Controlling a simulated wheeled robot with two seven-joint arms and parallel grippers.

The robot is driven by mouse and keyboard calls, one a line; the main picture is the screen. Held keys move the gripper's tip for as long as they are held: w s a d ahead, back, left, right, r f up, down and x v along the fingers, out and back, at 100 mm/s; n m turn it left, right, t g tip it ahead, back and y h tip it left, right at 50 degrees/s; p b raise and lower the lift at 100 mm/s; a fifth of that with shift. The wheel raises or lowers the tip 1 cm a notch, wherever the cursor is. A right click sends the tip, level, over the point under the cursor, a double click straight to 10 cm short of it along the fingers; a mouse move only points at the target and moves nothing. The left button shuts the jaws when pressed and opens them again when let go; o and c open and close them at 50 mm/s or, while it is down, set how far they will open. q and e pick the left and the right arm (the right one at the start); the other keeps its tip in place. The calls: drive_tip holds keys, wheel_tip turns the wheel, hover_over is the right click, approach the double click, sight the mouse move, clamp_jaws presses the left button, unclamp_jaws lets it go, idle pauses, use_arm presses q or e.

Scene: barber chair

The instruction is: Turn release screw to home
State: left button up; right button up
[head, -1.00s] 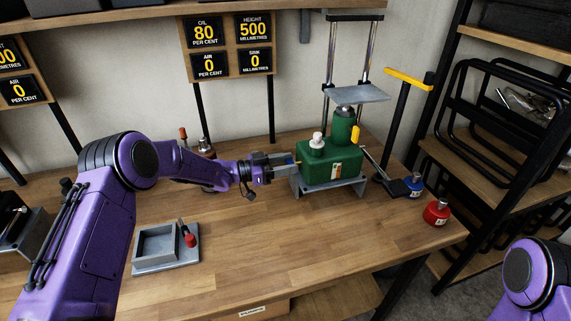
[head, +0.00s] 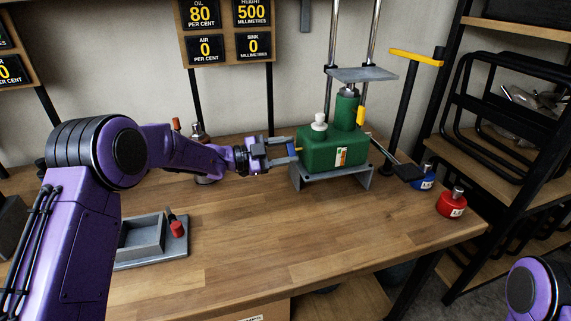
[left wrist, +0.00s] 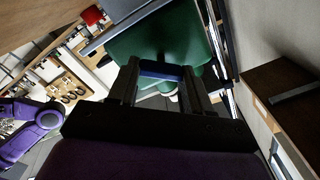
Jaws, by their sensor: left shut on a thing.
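The green pump body (head: 318,158) stands on a grey metal stand (head: 352,184) at the back right of the bench. My left gripper (head: 288,149) is at the pump's left side, shut on a small blue bar that I take for the release screw (head: 292,149). In the left wrist view the blue bar (left wrist: 160,69) lies across between the fingertips, against the green body (left wrist: 180,40). The fingers hide part of the screw. My right gripper is out of view; part of my right arm shows at lower right.
A grey tray (head: 177,249) with a red-capped tool is at front left. A blue pot (head: 424,180) and a red pot (head: 451,204) stand right of the pump. A yellow-handled lever (head: 415,57) rises behind. The bench middle is clear.

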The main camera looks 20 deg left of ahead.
use_arm(q)
drive_tip(key=shift+s+f+m+b, duration=0.15)
drive_tip(key=shift+m+b, duration=2.45)
drive_tip(key=shift+b, duration=1.4)
drive_tip(key=shift+w+f+m+b, duration=0.1)
drive_tip(key=shift+m+b, duration=2.5)
drive_tip(key=shift+b, duration=1.35)
drive_tip(key=o, duration=1.1)
drive_tip(key=shift+c, duration=0.2)
drive_tip(key=v, duration=0.7)
drive_tip(key=shift+s+b, duration=0.15)
drive_tip(key=shift+b, duration=0.3)
drive_tip(key=shift+a, duration=0.15)
